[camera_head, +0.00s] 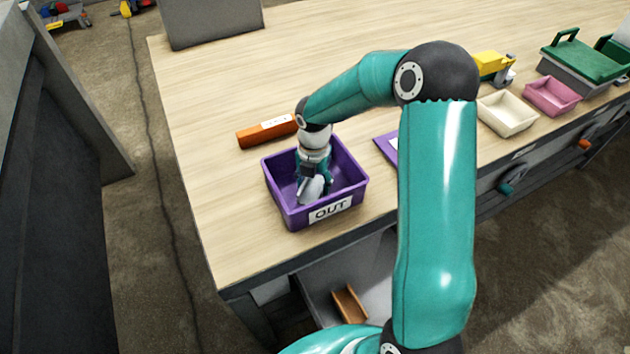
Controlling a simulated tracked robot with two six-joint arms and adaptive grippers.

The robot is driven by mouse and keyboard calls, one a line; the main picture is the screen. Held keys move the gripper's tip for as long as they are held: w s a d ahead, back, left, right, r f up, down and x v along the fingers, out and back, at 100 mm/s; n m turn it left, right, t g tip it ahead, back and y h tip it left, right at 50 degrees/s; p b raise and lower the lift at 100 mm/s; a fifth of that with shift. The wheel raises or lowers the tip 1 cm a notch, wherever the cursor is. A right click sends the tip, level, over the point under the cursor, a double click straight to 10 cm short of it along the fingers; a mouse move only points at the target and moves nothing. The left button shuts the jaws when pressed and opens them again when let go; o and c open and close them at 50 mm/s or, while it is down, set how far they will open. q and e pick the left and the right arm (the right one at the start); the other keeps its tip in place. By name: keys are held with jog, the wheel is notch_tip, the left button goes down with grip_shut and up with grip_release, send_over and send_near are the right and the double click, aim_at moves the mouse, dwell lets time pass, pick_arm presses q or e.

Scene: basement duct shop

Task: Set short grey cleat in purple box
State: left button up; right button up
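The purple box (283,212), with a white label reading OUT on its front, stands near the front left corner of the workbench. My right gripper (313,188) points down inside the box, below its rim. A light grey piece, which looks like the short grey cleat (312,191), is between its fingers, low in the box. The fingers seem to close on it from both sides. Whether the cleat touches the box floor is hard to tell. My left gripper is not in view.
An orange bar (266,131) with a white label lies behind the box. A purple flat item (387,147) lies to its right, partly hidden by my arm. Cream (507,116) and pink (552,96) trays stand farther right.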

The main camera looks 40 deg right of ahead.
aim_at(313, 190)
jog(key=o, duration=0.4)
jog(key=shift+o, duration=0.2)
jog(key=shift+r, duration=0.1)
notch_tip(313, 190, up, 12)
dwell(0.7)
